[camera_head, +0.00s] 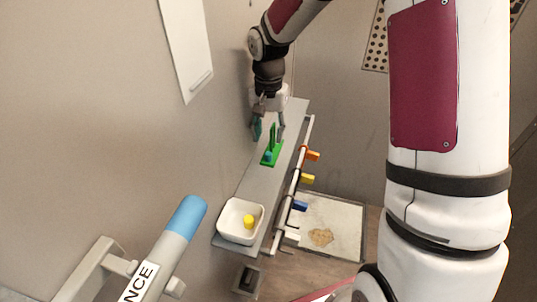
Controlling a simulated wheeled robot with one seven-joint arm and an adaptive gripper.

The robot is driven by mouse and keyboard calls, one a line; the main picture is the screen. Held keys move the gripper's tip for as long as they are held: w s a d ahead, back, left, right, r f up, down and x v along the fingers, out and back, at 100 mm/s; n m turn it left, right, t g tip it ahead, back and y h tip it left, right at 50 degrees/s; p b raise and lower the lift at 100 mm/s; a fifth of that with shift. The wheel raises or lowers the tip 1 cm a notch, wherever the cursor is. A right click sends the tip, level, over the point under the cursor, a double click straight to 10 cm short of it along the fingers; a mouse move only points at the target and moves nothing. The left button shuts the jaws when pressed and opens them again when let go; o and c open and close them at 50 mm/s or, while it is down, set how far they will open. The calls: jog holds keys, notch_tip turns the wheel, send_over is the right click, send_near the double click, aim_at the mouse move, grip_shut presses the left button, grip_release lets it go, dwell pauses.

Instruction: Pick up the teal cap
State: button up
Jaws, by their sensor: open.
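My gripper (269,132) is open over the far part of a narrow grey shelf (257,187), fingers pointing down. A small teal piece (257,128) shows at its left finger; I cannot tell whether it is the teal cap or part of the finger. A green stand (274,156) with a flat base and an upright post is on the shelf just below the gripper, the post rising between the fingers in the picture. A small blue-teal piece (268,156) sits on the stand's base; whether this is the cap is unclear.
A white bowl (227,217) with a yellow piece (249,221) stands at the shelf's near end. A rail with orange (312,155), yellow (307,179) and blue (300,206) pieces runs along the right edge. The wall is close on the left. The shelf between stand and bowl is clear.

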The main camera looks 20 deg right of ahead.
aim_at(269, 153)
jog(key=shift+f+p, duration=0.45)
jog(key=shift+f, duration=3.35)
jog(key=c, duration=0.8)
